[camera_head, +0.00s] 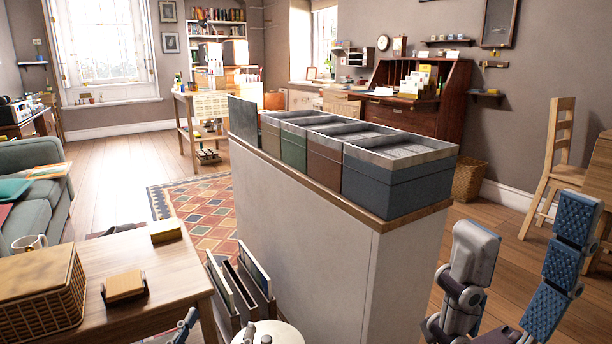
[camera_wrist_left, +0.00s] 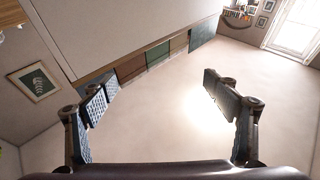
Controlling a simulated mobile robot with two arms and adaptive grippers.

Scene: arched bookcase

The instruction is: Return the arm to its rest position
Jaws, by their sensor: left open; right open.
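My left gripper (camera_wrist_left: 158,95) is open in the left wrist view, with its two blue-padded fingers wide apart and nothing between them. In the head view only a small dark blue part of it (camera_head: 186,326) shows at the bottom edge, left of the white cabinet. My right gripper (camera_head: 522,235) stands at the lower right of the head view, fingers up and apart, with nothing between them. It appears right of the cabinet; most of its arm is out of frame.
A white cabinet (camera_head: 300,230) with a row of lidded boxes (camera_head: 398,182) fills the middle. A wooden table (camera_head: 178,272) with a wicker basket (camera_head: 40,290) is at left, a file holder (camera_head: 238,290) beside it. A wooden chair (camera_head: 552,165) is at right.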

